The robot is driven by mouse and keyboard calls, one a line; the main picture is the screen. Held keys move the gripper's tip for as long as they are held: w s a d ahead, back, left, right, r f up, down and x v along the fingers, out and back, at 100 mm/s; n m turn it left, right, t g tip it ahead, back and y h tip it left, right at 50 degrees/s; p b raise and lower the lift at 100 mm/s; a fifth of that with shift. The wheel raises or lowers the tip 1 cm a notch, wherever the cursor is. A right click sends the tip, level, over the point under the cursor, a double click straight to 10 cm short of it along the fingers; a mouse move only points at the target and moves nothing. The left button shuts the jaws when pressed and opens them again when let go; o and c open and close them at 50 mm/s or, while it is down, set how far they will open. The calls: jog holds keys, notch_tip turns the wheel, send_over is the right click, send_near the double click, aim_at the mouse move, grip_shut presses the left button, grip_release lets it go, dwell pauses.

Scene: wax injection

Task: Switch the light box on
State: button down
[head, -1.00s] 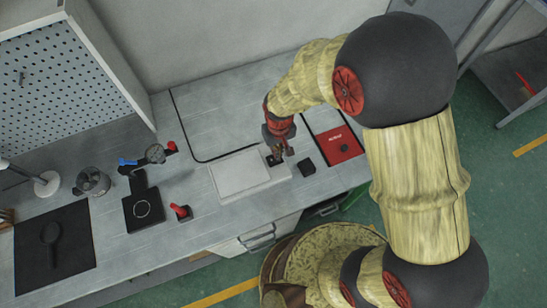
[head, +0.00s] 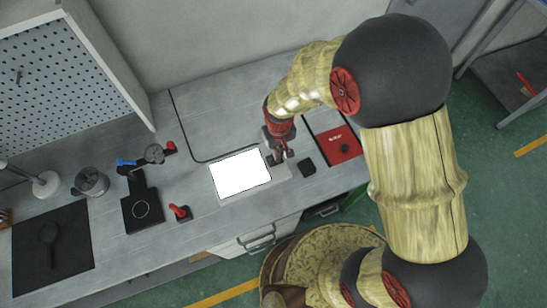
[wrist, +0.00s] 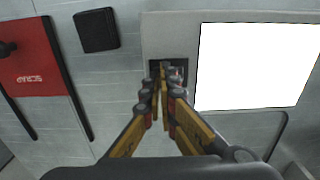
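The light box (head: 240,174) lies on the grey bench, and its panel glows bright white. It also shows in the wrist view (wrist: 258,66), where its pale frame surrounds the lit panel. A dark switch recess (wrist: 180,68) sits in the frame beside the panel. My gripper (head: 278,158) is over that end of the light box, with its fingertips at the switch. In the wrist view my gripper's fingers (wrist: 168,72) are close together and cover much of the switch. I see nothing held between them. Whether the tips touch the switch I cannot tell.

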jog(key=shift+r+p, duration=2.6)
jog(key=shift+r, duration=0.95)
jog(key=shift+s+d, duration=0.1)
jog(key=shift+s, duration=0.15)
jog(key=s+d+r+m+t+b, duration=0.2)
jog(key=s+d+r, duration=0.3)
jog(key=d+r, duration=0.5)
jog(key=s+d+r+m+t+b, duration=0.3)
jog(key=s+d+r, duration=0.3)
jog(key=r, duration=1)
jog(key=d+b, duration=0.1)
jog(key=d, duration=0.2)
jog(key=shift+s+d+r+t, duration=0.2)
jog(key=shift+d+t, duration=0.1)
jog(key=shift+d, duration=0.1)
